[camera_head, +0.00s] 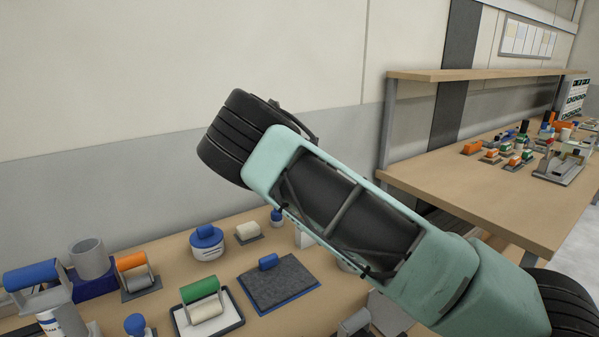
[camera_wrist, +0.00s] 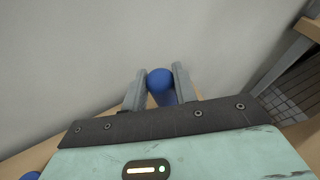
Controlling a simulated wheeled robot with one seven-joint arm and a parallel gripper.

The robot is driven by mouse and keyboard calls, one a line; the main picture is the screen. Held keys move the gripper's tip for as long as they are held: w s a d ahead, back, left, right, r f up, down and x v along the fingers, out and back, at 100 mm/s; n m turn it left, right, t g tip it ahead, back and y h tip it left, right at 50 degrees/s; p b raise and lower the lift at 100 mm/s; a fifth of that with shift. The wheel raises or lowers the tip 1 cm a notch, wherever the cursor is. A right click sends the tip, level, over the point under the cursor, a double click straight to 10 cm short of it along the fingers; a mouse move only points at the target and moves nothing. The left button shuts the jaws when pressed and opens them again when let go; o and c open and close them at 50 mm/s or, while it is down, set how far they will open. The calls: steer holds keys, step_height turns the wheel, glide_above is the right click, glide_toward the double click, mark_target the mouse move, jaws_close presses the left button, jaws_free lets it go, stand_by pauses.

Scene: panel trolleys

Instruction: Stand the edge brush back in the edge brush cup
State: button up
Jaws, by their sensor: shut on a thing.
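My gripper (camera_wrist: 161,73) is shut on a blue rounded handle (camera_wrist: 162,92) in the wrist view, one grey finger on each side. The handle looks like that of the edge brush; its bristle end is hidden. The head view does not clearly show the gripper, as my arm covers that part. An open grey cylinder (camera_head: 90,258) on a dark blue base stands at the back left of the table in the head view. It may be the edge brush cup, but I cannot tell.
The table (camera_head: 160,301) holds a green-handled roller (camera_head: 200,290) in a tray, a dark pad (camera_head: 279,284) with a blue grip, a white blue-lidded tub (camera_head: 207,243) and an orange-topped tool (camera_head: 132,262). A wall (camera_head: 180,70) stands behind. A shelved bench (camera_head: 480,185) stands right.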

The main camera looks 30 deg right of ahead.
steer(key=shift+f+b, duration=0.5)
steer(key=shift+f, duration=0.15)
steer(key=o, duration=1.1)
steer(key=shift+c, duration=0.2)
steer(key=b+v, duration=0.1)
steer(key=v, duration=1.6)
steer(key=shift+s, duration=0.2)
steer(key=shift+r, duration=0.15)
